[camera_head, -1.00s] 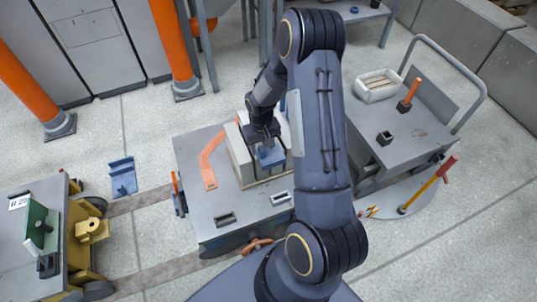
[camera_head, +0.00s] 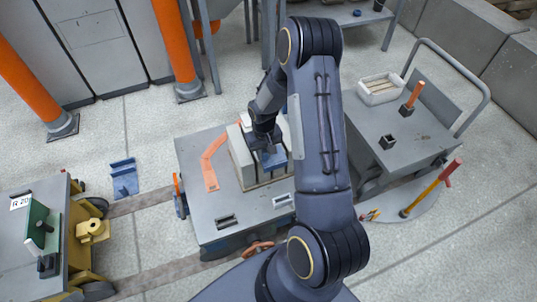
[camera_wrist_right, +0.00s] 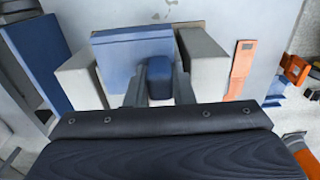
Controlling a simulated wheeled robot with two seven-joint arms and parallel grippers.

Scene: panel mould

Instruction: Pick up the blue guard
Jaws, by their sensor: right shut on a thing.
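The blue guard (camera_head: 274,160) sits at the grey mould block on the middle cart, partly hidden by my right gripper and arm. In the right wrist view the guard (camera_wrist_right: 132,48) is a flat blue plate between two pale grey blocks, with a blue grip knob (camera_wrist_right: 160,82) standing out from it. My right gripper (camera_head: 266,149) is over the guard. In the right wrist view its two fingers (camera_wrist_right: 159,88) are shut on the knob, one on each side. I cannot tell whether the guard is clear of the mould. My left gripper is not in view.
An orange bracket (camera_head: 211,168) lies on the cart top (camera_head: 205,145) left of the mould (camera_head: 240,158). A blue bracket (camera_head: 124,178) lies on the floor. A grey trolley (camera_head: 420,135) stands right, a yellow-framed cart (camera_head: 85,262) left. Orange posts (camera_head: 172,45) stand behind.

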